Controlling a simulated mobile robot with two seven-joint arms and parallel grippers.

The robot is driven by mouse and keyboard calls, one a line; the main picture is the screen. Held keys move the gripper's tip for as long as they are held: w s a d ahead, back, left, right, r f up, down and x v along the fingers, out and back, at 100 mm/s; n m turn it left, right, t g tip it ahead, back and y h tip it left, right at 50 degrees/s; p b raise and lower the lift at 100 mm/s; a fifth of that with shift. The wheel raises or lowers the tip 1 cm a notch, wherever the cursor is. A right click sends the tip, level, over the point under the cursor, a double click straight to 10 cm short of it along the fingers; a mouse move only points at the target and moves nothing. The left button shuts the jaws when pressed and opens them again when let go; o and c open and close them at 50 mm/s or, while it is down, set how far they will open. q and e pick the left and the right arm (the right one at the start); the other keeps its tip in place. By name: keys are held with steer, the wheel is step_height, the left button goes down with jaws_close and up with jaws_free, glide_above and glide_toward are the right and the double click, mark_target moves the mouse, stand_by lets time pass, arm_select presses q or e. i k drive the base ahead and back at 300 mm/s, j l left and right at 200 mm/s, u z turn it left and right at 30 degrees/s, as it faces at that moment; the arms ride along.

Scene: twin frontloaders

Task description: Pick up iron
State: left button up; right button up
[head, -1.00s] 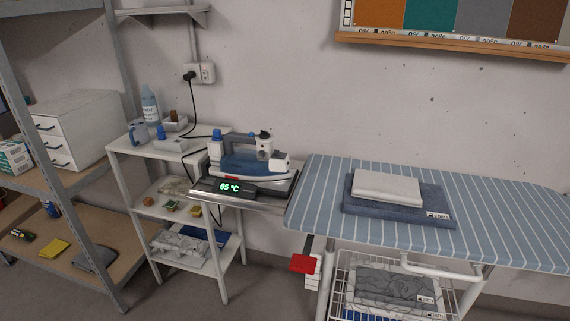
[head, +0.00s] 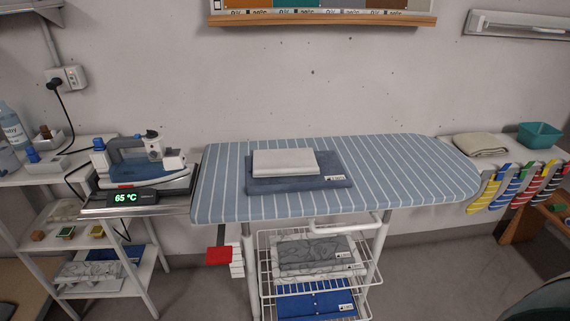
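The stand's display reads 65 °C in green. A dark cord runs from the iron's left side toward the wall socket (head: 67,77). The ironing board (head: 405,170) has a blue and white striped cover. Neither of my grippers shows in the head view.
Folded cloths, a white one (head: 284,162) on a blue one (head: 328,181), lie on the board. A wire rack (head: 264,268) with folded fabrics hangs below. A white shelf (head: 35,176) stands at left. A side table (head: 480,158) at right holds a beige cloth and teal bin (head: 540,135).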

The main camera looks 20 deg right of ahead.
mark_target(116, 170)
steer(key=z, duration=0.65)
steer(key=j+z, duration=0.25)
steer(key=z, duration=0.15)
steer(key=j+z, duration=0.25)
steer(key=z, duration=0.2)
steer(key=j+z, duration=0.25)
steer(key=z, duration=0.15)
steer(key=k+j+z, duration=0.2)
steer(key=j, duration=0.15)
steer(key=k+j+z, duration=0.4)
steer(key=j, duration=0.25)
steer(key=k+j+z, duration=0.1)
steer(key=k+j, duration=0.15)
steer(key=j, duration=0.2)
steer(key=k+j+z, duration=0.1)
steer(key=k+j, duration=0.15)
steer(key=j, duration=0.2)
